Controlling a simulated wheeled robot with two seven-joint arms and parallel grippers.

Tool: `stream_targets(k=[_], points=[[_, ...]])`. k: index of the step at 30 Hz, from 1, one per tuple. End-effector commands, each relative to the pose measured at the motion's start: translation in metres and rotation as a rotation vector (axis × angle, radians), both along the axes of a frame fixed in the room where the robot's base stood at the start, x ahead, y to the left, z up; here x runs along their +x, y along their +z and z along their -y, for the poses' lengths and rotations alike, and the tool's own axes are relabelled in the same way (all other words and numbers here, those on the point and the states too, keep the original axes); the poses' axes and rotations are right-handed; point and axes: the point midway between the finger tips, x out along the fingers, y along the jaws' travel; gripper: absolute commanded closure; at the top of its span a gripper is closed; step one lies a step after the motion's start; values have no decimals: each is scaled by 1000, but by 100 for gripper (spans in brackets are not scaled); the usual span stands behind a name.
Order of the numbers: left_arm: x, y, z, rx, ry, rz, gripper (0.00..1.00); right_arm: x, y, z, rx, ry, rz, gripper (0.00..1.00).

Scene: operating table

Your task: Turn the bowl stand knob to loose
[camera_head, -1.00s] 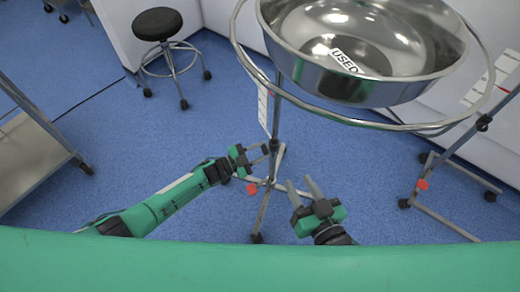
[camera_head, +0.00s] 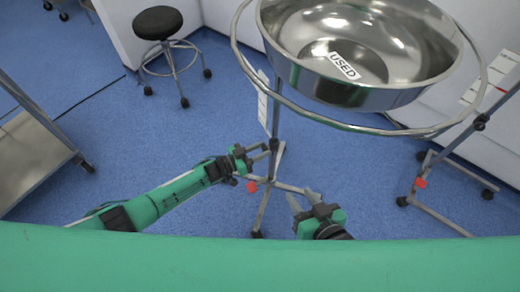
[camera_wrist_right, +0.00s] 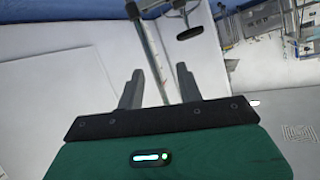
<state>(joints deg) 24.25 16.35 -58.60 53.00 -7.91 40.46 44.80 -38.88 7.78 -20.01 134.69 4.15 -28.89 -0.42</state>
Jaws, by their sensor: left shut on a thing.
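The steel bowl (camera_head: 350,90) with a "USED" label rests in the ring (camera_head: 306,114) of its stand. The stand's pole (camera_head: 275,112) runs down to a wheeled base (camera_head: 262,205). The small dark knob (camera_head: 274,145) sits partway down the pole. My left gripper (camera_head: 262,152) is at the knob, its fingers reaching the pole from the left and closed on the knob, which they partly hide. My right gripper (camera_head: 303,199) is low, right of the pole, with its fingers apart and empty. In the right wrist view its open fingers (camera_wrist_right: 158,90) show with a pole behind them.
A second stand (camera_head: 450,150) with a red tag is at the right. A black-topped stool (camera_head: 157,22) stands at the back left. A metal cart (camera_head: 35,150) is at the left edge. The blue floor between is clear.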

Motion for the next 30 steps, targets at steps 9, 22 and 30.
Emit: stream_targets(k=[9, 22, 30], points=[[0, -1, -1, -30, 2, -60, 89, 0, -1, 1, -6, 0, -10, 64], [0, -1, -1, -33, 2, -64, 60, 0, 0, 1, -6, -1, -10, 64], [0, 0, 0, -33, 1, -63, 45, 0, 0, 1, -6, -1, -9, 64]])
